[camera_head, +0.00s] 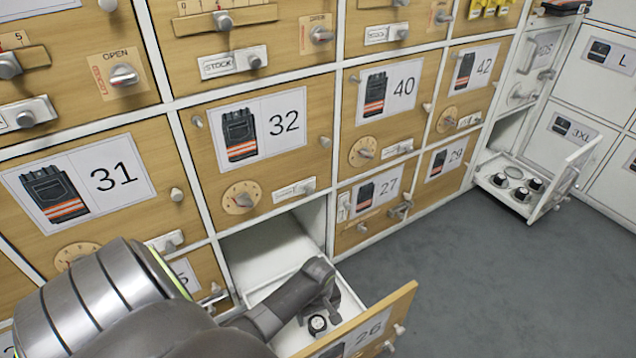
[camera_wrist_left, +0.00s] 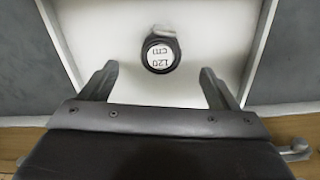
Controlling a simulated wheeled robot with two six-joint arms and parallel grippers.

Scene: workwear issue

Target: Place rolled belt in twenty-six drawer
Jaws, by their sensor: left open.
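The drawer labelled 26 (camera_head: 404,300) is pulled open at the bottom of the wooden cabinet; its white inside also shows in the left wrist view (camera_wrist_left: 95,25). A small dark rolled belt (camera_head: 317,324) with a round white top lies on the drawer floor. In the left wrist view the rolled belt (camera_wrist_left: 161,54) reads "120 cm" and has a pale piece at its far side. My left gripper (camera_head: 322,296) reaches down over the drawer. Its fingers (camera_wrist_left: 158,70) are open, one to each side of the belt and apart from it. My right gripper is not in view.
Closed wooden doors 31, 32 (camera_head: 270,165), 40, 27 and others stand behind the drawer. At the right, an open white drawer (camera_head: 548,205) holds several dark rolls with white tops. Grey floor (camera_head: 470,280) is clear between the drawers.

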